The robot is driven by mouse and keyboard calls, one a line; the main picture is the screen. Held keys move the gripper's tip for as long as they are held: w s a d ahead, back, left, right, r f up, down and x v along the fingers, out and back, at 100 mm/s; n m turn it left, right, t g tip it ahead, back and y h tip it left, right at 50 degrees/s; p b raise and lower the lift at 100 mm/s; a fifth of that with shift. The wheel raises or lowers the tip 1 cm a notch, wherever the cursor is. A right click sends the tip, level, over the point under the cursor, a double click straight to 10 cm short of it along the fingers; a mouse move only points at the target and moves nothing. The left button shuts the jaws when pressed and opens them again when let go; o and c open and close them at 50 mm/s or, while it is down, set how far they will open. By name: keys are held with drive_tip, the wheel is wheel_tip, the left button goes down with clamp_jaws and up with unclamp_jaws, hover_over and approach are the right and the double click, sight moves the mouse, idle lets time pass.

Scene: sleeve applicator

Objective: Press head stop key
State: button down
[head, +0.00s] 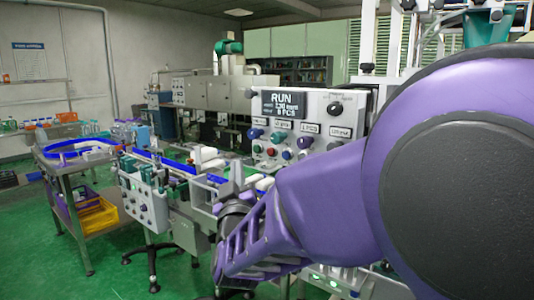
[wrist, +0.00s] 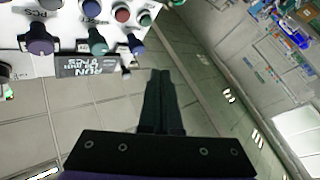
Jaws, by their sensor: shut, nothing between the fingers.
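The control panel (head: 320,118) stands upright at centre in the head view, with a dark RUN display (head: 284,104) and rows of coloured knobs and keys. A red key (head: 271,152) is low on its left side, and a green knob (head: 276,136) sits above. The labels are too small to tell which is the head stop key. In the wrist view the panel is upside down at upper left, with its display (wrist: 85,66), a red key (wrist: 122,15) and a green knob (wrist: 98,44). My gripper (wrist: 161,75) is shut and empty, its tips apart from the keys.
A second control box (head: 145,203) stands lower left of the panel, beside a conveyor with blue rails (head: 165,160). A steel table with a yellow crate (head: 98,218) is further left. Green floor is open at the left. My purple arm covers the right side of the head view.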

sight(271, 152)
drive_tip(key=w+d, duration=0.5)
drive_tip(key=w, duration=0.2)
drive_tip(key=shift+d, duration=0.2)
idle(1.1)
drive_tip(key=shift+w+d+b, duration=0.1)
drive_tip(key=shift+b, duration=0.25)
idle(0.8)
drive_tip(key=shift+w+d, duration=0.2)
